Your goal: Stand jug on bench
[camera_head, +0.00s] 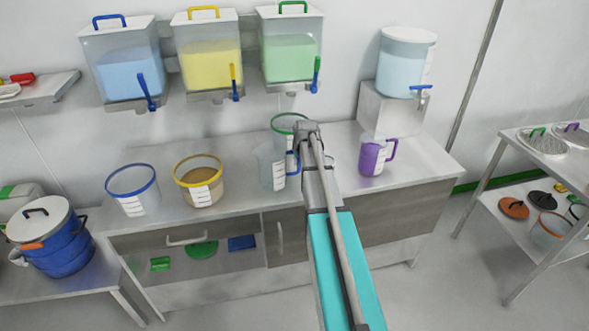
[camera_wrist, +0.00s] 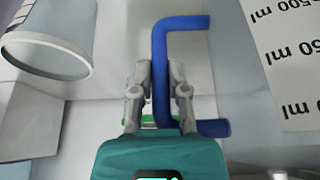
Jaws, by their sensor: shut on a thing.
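A clear jug (camera_head: 270,167) with a blue handle (camera_head: 293,163) is upright at the middle of the bench (camera_head: 232,205), left of my arm. The head view does not show clearly whether its base touches the bench top. In the wrist view my gripper (camera_wrist: 158,78) is shut on the blue handle (camera_wrist: 160,60), with one finger on each side. The jug's wall with its ml scale (camera_wrist: 288,60) fills the right side there. My arm hides the gripper's fingers in the head view.
A green-rimmed tub (camera_head: 284,122) stands close behind the jug. A yellow-rimmed tub (camera_head: 199,184) and a blue-rimmed tub (camera_head: 130,192) are to the left, a purple jug (camera_head: 373,158) to the right. A water dispenser (camera_head: 404,65) stands on a block. Bare bench shows at the front right.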

